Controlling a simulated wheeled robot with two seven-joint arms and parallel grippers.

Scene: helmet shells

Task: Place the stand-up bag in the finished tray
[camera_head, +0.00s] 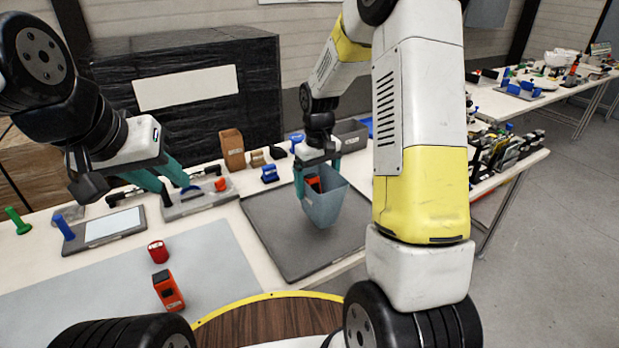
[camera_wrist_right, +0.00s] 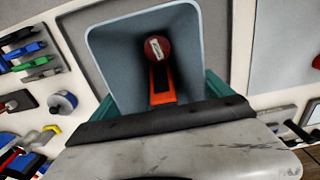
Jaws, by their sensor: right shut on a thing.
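The stand-up bag (camera_head: 325,207) is a blue-grey, open-topped pouch, upright with its mouth up. My right gripper (camera_head: 318,180) is shut on it, with teal fingers at its upper sides. In the right wrist view the bag (camera_wrist_right: 112,75) holds a red round-ended thing (camera_wrist_right: 157,48) and an orange-and-black thing (camera_wrist_right: 162,85). The bag is over the flat dark grey tray (camera_head: 280,255), which I take as the finished tray; I cannot tell whether its bottom touches. My left gripper (camera_head: 172,187) is open and empty above the table's left part.
A red can (camera_head: 157,251) and an orange-and-black device (camera_head: 168,290) lie on the light grey mat (camera_head: 90,300). A brown box (camera_head: 232,149) and blue parts (camera_head: 269,173) stand behind the tray. A grey fixture (camera_head: 205,200) is at its left.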

